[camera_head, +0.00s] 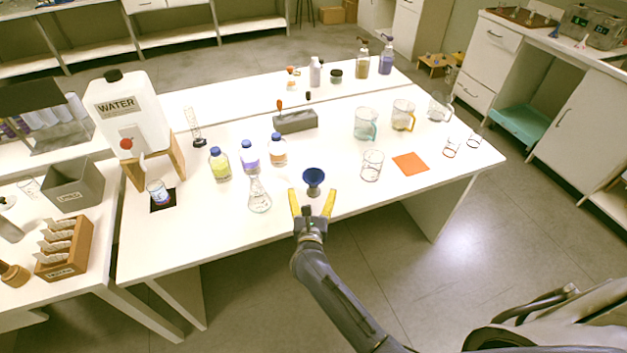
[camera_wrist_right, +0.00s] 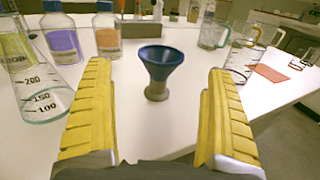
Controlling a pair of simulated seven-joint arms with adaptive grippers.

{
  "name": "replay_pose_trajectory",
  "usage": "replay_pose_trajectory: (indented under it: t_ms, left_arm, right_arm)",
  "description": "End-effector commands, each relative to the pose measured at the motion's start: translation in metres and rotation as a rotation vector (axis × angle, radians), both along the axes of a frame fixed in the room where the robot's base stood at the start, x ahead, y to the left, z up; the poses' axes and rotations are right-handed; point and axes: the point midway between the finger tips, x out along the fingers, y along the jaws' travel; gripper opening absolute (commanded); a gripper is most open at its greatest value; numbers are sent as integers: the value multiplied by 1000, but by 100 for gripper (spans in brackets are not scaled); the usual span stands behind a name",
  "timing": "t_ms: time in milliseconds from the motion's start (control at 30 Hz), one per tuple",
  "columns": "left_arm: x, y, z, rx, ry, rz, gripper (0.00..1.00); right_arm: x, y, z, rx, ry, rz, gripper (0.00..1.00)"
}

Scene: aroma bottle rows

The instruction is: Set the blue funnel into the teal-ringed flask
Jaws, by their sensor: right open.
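The blue funnel (camera_head: 313,177) stands upright, bowl up, near the front edge of the white table; its lower part sits in a small grey base, also visible in the right wrist view (camera_wrist_right: 161,62). My right gripper (camera_head: 312,197) is open and empty, its yellow fingers pointing at the funnel from the front, one to each side. In the wrist view the funnel shows between and beyond the fingers, apart from both. A clear conical flask (camera_head: 259,197) with graduation marks stands left of the funnel; a teal tint shows along its base in the wrist view (camera_wrist_right: 42,95). My left gripper is out of view.
Several blue-capped bottles (camera_head: 249,157) stand behind the flask. A clear beaker (camera_head: 372,166) and an orange mat (camera_head: 410,163) lie right of the funnel. Handled jugs (camera_head: 363,124) and a grey block (camera_head: 296,121) stand farther back. The table between funnel and flask is clear.

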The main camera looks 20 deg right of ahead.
Motion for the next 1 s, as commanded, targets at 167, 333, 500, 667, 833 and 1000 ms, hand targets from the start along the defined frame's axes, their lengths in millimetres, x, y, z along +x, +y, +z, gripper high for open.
replay_pose_trajectory:
  t_ms: [167, 333, 500, 667, 833, 1000]
  left_arm:
    - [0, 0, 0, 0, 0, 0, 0]
    - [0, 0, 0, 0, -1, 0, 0]
    - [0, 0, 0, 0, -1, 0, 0]
    - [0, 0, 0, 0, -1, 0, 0]
    - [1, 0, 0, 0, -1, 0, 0]
    - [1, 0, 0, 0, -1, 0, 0]
  right_arm:
    - [21, -7, 0, -2, 0, -1, 89]
    - [29, -10, 0, -2, 1, 0, 89]
    - [37, -13, -1, -3, 0, 0, 89]
    - [56, -21, -2, -4, -1, -1, 89]
    - [73, -26, -3, -3, 0, 0, 89]
    - [79, -28, -4, -2, 1, 0, 89]
